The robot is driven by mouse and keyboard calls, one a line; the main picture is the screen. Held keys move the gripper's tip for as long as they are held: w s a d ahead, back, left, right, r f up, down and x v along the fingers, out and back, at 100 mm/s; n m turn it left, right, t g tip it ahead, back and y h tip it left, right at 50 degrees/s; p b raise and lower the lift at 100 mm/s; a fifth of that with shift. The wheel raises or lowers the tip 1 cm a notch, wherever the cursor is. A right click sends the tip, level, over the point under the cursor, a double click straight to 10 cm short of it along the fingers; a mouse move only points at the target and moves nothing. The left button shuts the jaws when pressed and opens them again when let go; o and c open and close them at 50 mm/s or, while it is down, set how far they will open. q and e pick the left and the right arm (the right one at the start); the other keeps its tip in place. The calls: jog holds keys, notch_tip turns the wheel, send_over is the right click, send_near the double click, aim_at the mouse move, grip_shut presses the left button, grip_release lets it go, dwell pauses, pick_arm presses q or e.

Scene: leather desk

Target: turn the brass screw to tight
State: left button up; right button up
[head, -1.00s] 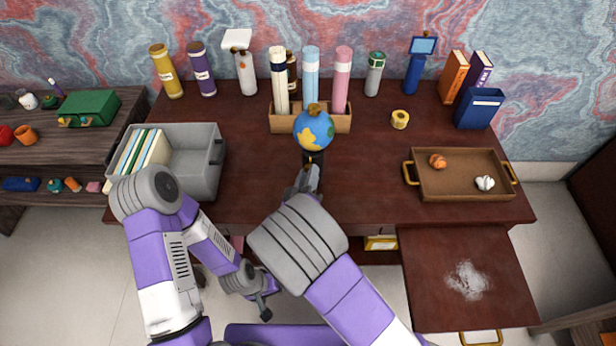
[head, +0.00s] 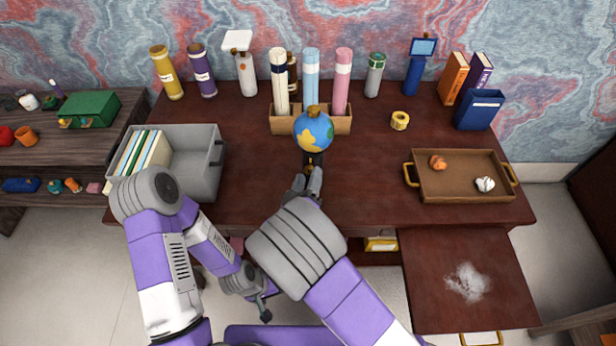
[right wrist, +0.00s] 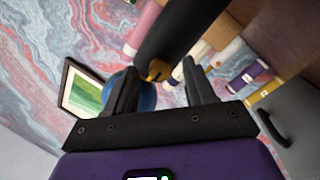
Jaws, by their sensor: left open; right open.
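A small globe (head: 313,131) stands on a dark base (head: 313,157) near the middle of the desk. The brass screw (right wrist: 158,70) sits at the end of the dark base in the right wrist view. My right gripper (right wrist: 160,82) is open, with one finger on each side of the screw; I cannot tell whether they touch it. In the head view my right gripper (head: 307,180) is just in front of the base. My left gripper (head: 264,310) is open and empty, low in front of the desk.
A grey bin (head: 200,175) with folders stands at the desk's left. A wooden holder (head: 283,124) with rolled tubes is behind the globe. A brown tray (head: 460,190) is at the right, above a pulled-out panel (head: 430,290). The desk between globe and tray is clear.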

jog(key=v, duration=0.7)
jog(key=shift+p, duration=0.4)
